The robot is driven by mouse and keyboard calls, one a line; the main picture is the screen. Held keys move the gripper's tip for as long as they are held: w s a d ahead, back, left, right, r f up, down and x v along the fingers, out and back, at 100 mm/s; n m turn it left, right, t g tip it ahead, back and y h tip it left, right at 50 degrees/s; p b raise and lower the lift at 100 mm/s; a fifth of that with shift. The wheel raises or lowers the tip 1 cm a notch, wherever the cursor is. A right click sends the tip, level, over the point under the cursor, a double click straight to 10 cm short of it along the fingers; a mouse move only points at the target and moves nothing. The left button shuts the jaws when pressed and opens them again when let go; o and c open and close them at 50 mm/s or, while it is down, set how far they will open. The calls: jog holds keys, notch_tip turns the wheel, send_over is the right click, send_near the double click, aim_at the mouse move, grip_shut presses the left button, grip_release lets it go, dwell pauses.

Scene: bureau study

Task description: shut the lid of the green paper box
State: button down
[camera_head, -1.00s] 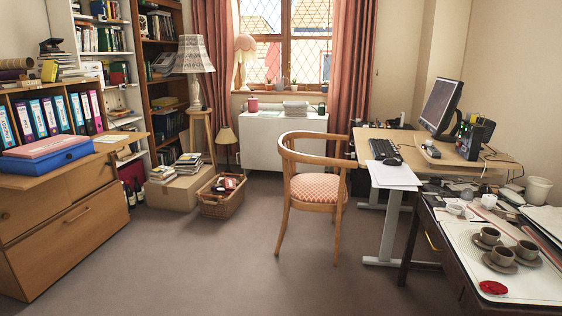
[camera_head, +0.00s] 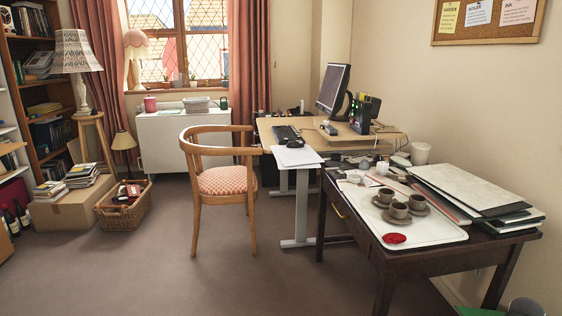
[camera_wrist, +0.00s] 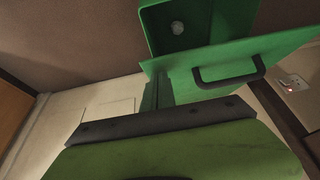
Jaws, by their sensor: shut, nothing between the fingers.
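The green paper box (camera_wrist: 205,12) is at the top of the wrist view, partly cut off by the frame. A small pale round spot (camera_wrist: 178,27) shows inside it. Its green lid (camera_wrist: 190,62) with a dark handle (camera_wrist: 230,75) stands open, tilted away from the box. My gripper (camera_wrist: 165,120), lime green with a dark band, fills the bottom of the wrist view below the lid. It is shut and empty; whether it touches the lid I cannot tell. In the head view only a green sliver (camera_head: 480,311) shows at the bottom edge, too little to identify.
A dark table (camera_head: 420,262) at right bears a white tray (camera_head: 438,234) with cups and a stack of folders (camera_head: 478,190). A chair (camera_head: 222,181) stands left of the desk (camera_head: 268,130). Carpet (camera_head: 180,270) is free at front left.

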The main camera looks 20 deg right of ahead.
notch_tip(320, 180, down, 7)
jog(key=a+b, duration=0.1)
jog(key=b, duration=0.6)
jog(key=shift+w+a, duration=0.25)
jog(key=shift+a, duration=0.1)
notch_tip(320, 180, down, 4)
jog(key=b, duration=0.5)
notch_tip(320, 180, up, 7)
jog(key=p, duration=0.8)
jog(key=shift+a+r, duration=0.15)
jog(key=shift+r, duration=0.05)
jog(key=shift+f, duration=0.1)
